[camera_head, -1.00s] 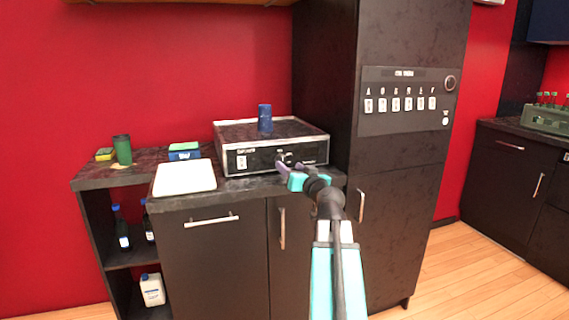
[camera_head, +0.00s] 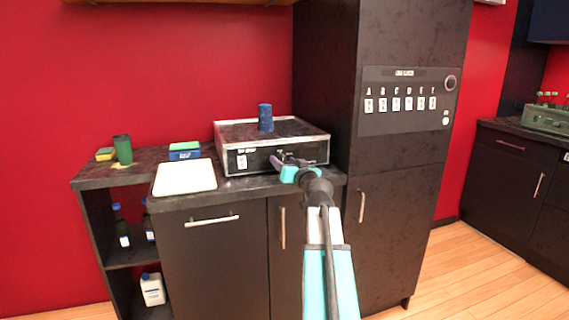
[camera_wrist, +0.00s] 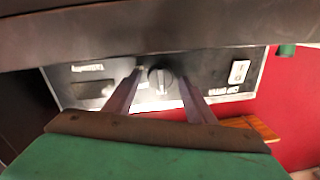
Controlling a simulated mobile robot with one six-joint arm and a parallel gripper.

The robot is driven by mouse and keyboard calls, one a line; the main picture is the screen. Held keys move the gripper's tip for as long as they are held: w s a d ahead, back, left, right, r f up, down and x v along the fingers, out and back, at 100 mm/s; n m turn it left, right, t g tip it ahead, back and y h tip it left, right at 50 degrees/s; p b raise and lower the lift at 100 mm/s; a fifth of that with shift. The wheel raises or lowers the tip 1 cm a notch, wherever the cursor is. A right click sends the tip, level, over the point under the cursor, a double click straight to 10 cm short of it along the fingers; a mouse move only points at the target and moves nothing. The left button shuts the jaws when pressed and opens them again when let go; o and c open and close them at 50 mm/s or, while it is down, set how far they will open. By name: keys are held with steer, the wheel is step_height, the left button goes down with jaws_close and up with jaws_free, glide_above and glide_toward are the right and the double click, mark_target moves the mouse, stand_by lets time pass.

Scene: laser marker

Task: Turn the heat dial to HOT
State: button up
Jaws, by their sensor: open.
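The black box-shaped device with a silver-edged front (camera_head: 228,136) stands on the counter. In the wrist view its front panel (camera_wrist: 215,70) appears upside down, with a round dark dial (camera_wrist: 160,82) near the middle. My gripper (camera_wrist: 160,75) is open, with one finger on each side of the dial; whether the fingers touch it I cannot tell. In the head view my gripper (camera_head: 278,162) is at the panel and hides the dial. The dial's markings and setting are too small to read.
A blue cup (camera_head: 265,117) stands on top of the device. A white tray (camera_head: 185,178), a green cup (camera_head: 122,150) and a sponge on a blue box (camera_head: 184,150) are to its left. A tall dark cabinet (camera_head: 405,190) stands close on the right.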

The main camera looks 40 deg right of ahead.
steer(key=c, duration=1)
steer(key=shift+c, duration=0.2)
